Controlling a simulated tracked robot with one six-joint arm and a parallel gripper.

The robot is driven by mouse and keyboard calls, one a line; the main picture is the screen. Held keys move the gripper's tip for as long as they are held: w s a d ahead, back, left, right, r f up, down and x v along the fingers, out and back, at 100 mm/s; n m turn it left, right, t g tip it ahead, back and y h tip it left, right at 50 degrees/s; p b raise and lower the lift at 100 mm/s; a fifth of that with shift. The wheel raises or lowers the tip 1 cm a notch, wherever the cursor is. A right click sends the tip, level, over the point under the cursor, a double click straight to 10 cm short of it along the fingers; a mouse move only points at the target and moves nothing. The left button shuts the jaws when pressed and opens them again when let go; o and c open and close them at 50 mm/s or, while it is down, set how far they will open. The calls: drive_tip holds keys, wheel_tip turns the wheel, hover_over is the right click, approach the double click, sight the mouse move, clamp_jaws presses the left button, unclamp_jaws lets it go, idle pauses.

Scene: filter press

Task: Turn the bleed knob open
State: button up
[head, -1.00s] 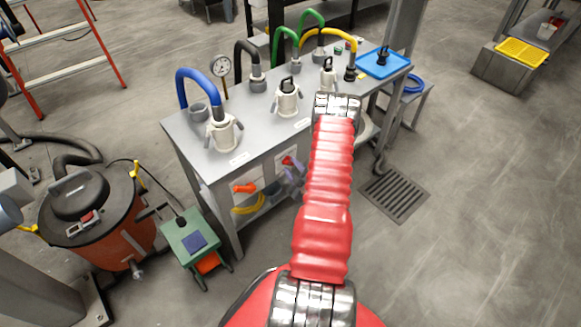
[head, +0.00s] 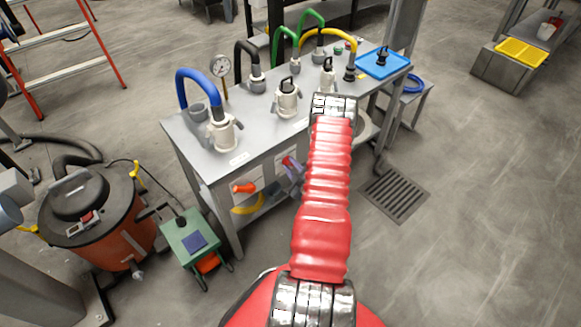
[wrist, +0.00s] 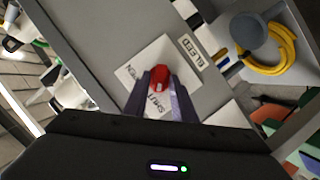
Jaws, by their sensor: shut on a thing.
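The red bleed knob (wrist: 158,76) sits on a white plate (wrist: 130,75) marked "SHUT" and with a second, partly hidden word, beside a "BLEED" label (wrist: 188,52). In the wrist view my gripper (wrist: 160,84) has its two purple-grey fingers shut on the knob, one on each side. In the head view my gripper (head: 292,168) is at the front panel under the bench top, small and partly hidden by my red arm. The red of the knob shows at the fingertips. I cannot tell the knob's exact angle.
The grey bench (head: 187,140) carries several capped fittings, coloured hoses and a gauge (head: 221,67). An orange lever (head: 243,188) is left of my gripper. A green cart (head: 190,238) stands front left; open floor lies right.

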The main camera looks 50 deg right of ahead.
drive_tip(key=shift+w+a, duration=0.1)
clamp_jaws()
drive_tip(key=m+y, duration=0.2)
drive_tip(key=m, duration=0.1)
drive_tip(key=shift+d+r, duration=0.2)
drive_tip(key=shift+d, duration=0.1)
drive_tip(key=shift+d+f+m+t+y, duration=0.1)
drive_tip(key=shift+d+m+t+y, duration=0.15)
drive_tip(key=shift+m+y, duration=1.05)
drive_tip(key=shift+d+f+m+t+y, duration=0.1)
drive_tip(key=shift+d+m+t+y, duration=0.2)
drive_tip(key=shift+m+y, duration=0.95)
drive_tip(key=shift+d+f+m+t+y, duration=0.1)
drive_tip(key=shift+m+t+y, duration=0.35)
drive_tip(key=shift+m, duration=1.6)
drive_tip(key=shift+r, duration=0.1)
